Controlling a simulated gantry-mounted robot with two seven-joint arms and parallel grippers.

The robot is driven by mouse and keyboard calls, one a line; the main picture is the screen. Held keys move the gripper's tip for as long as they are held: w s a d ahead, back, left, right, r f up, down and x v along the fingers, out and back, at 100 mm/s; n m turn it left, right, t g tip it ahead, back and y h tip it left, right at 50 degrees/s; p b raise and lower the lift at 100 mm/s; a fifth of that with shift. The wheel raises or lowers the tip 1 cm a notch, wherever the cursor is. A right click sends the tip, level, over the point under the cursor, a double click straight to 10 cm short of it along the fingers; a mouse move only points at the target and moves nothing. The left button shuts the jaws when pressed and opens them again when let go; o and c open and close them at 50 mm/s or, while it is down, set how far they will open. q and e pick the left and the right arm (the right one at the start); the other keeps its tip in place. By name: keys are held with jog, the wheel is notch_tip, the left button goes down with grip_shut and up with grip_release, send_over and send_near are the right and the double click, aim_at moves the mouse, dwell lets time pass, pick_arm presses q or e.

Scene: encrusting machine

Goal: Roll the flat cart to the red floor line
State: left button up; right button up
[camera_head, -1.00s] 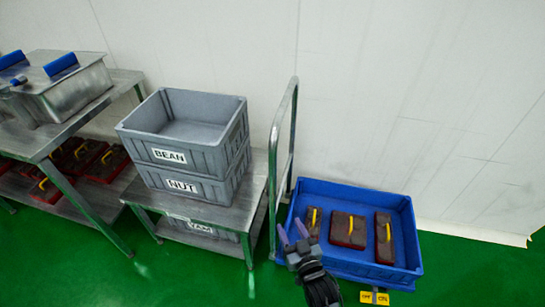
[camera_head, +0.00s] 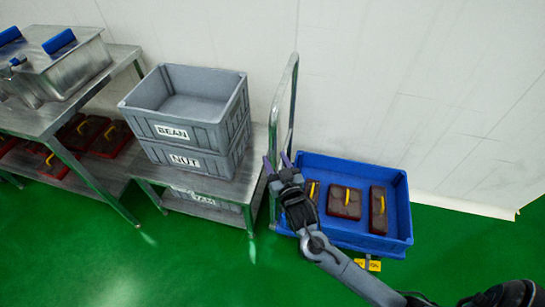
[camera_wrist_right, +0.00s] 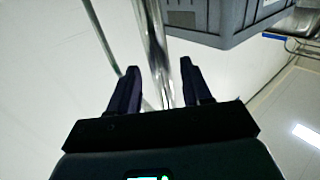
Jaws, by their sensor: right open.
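The flat cart stands on the green floor by the wall, with a tall metal push handle (camera_head: 283,110) at its left end and a blue tray (camera_head: 400,205) as its bed. My right gripper (camera_head: 278,162) is open at the lower part of the handle, above the tray's left end. In the right wrist view a shiny handle bar (camera_wrist_right: 157,50) runs between the two open fingertips (camera_wrist_right: 159,80). Contact with the bar cannot be told. My left gripper and the red floor line are not in view.
Red-brown blocks with yellow handles (camera_head: 344,202) lie in the tray. Left of the handle, a steel table (camera_head: 245,185) carries stacked grey crates (camera_head: 200,135). A second steel table (camera_head: 60,115) stands further left. Green floor in front (camera_head: 180,270) is clear.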

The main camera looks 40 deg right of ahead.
jog(key=shift+b+x, duration=0.4)
jog(key=shift+x, duration=1.05)
jog(key=shift+c, duration=0.3)
grip_shut()
